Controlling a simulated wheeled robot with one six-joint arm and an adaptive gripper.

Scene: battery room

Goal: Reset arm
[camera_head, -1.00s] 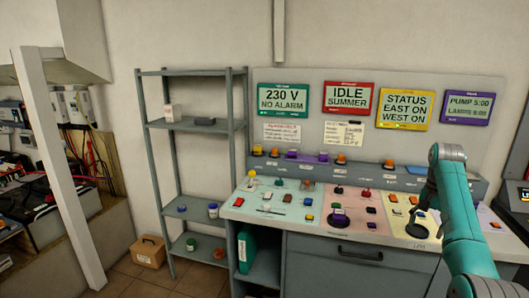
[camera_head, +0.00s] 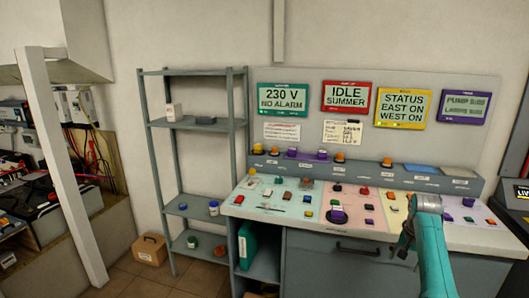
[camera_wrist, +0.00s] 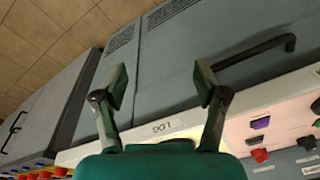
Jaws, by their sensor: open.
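My teal arm stands at the right of the head view, in front of the control desk (camera_head: 464,238). Its upper part ends in a grey joint over the desk's right panels. In the wrist view my gripper (camera_wrist: 160,82) shows two dark fingers set wide apart, with nothing between them. The desk's front edge, a label and a dark drawer handle (camera_wrist: 255,50) lie beyond the fingers. In the head view the gripper's fingers cannot be made out clearly.
The desk carries several coloured buttons and knobs below four display signs, one reading IDLE SUMMER (camera_head: 347,96). A grey shelf (camera_head: 186,125) with small boxes and jars stands left of it. A brown box (camera_head: 150,248) sits on the floor. A white post (camera_head: 62,165) stands further left.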

